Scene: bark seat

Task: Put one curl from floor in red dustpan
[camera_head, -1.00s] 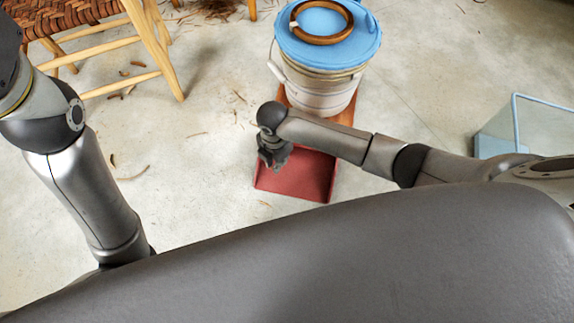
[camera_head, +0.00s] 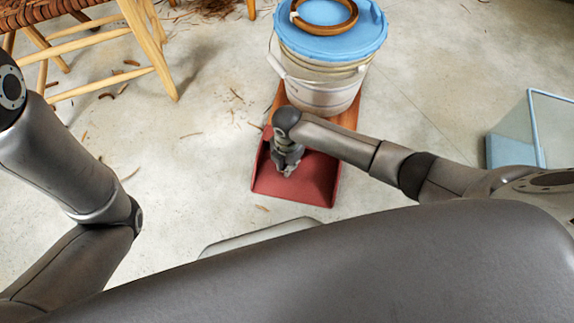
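The red dustpan (camera_head: 310,182) lies on the floor in the middle of the view, in front of the bucket. My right gripper (camera_head: 287,172) is over the left part of the dustpan, pointing down. Its fingers are small and dark, and I cannot tell whether they are apart or hold anything. Thin brown curls are scattered on the floor, such as one curl (camera_head: 131,174) left of the dustpan and a short curl (camera_head: 262,208) close to its front left corner. My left gripper is out of view; only my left arm shows at the left.
A white bucket (camera_head: 322,97) with a blue lid and a wooden ring (camera_head: 322,24) stands behind the dustpan. A wooden chair with a woven seat (camera_head: 45,10) is at upper left. A clear blue-edged bin (camera_head: 520,140) stands at right. Floor left of the dustpan is mostly free.

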